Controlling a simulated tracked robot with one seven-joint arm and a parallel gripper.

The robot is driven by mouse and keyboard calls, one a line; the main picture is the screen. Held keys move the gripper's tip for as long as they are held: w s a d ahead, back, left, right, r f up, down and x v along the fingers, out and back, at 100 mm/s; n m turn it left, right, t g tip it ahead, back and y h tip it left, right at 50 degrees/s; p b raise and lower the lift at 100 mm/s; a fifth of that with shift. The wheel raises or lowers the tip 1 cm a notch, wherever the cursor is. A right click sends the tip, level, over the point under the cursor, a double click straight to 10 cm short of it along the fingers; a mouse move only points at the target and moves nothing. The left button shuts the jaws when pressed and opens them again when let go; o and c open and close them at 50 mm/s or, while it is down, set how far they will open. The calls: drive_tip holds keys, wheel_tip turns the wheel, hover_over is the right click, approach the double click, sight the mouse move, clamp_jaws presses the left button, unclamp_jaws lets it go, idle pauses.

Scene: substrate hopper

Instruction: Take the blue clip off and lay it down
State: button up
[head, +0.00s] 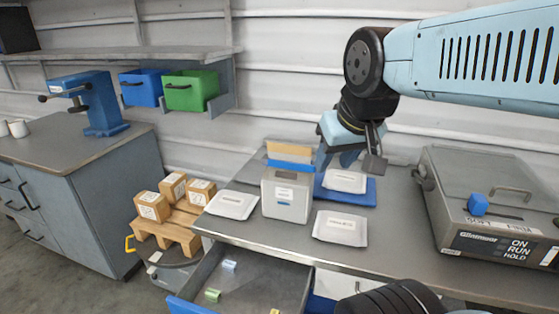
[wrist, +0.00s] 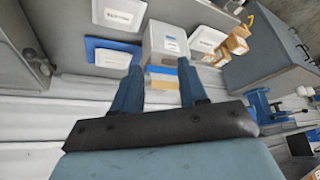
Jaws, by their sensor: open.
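The blue clip (head: 289,165) lies across the tan top of a bag (head: 290,150) that sticks up from the white-grey hopper box (head: 285,199) on the bench. In the wrist view the clip (wrist: 162,78) and the tan strip appear between my fingers, beyond the tips. My gripper (head: 335,164) is open and empty, with its blue fingers pointing down, to the right of the hopper box and apart from the clip. Its fingers also show in the wrist view (wrist: 160,68).
White packets lie left (head: 232,205) and right (head: 340,229) of the box; another (head: 345,181) rests on a blue tray (head: 362,195). A grey lidded machine (head: 490,210) stands right. An open drawer (head: 245,280) juts below the bench. Boxes (head: 153,207) sit on a pallet at left.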

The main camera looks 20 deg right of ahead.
drive_tip(key=o, duration=0.3)
drive_tip(key=shift+w+d+r, duration=0.1)
drive_tip(key=shift+w+r, duration=0.05)
drive_tip(key=shift+w, duration=0.1)
drive_tip(key=shift+o, duration=0.7)
drive_tip(key=w+r+n+g, duration=0.2)
drive_tip(key=w+n, duration=0.3)
drive_tip(key=w, duration=0.7)
drive_tip(key=shift+w+d+r+n+g, duration=0.15)
drive_tip(key=shift+d+r+n+g, duration=0.2)
drive_tip(key=shift+d+g, duration=0.1)
drive_tip(key=n+g, duration=0.3)
drive_tip(key=n, duration=0.3)
hover_over(295, 150)
wheel_tip(295, 150, down, 3)
drive_tip(key=f, duration=0.8)
drive_tip(key=shift+w+d+f, duration=0.15)
drive_tip(key=shift+w+f, duration=0.05)
drive_tip(key=shift+f, duration=0.15)
drive_tip(key=shift+w+f, duration=0.1)
drive_tip(key=shift+f, duration=2.55)
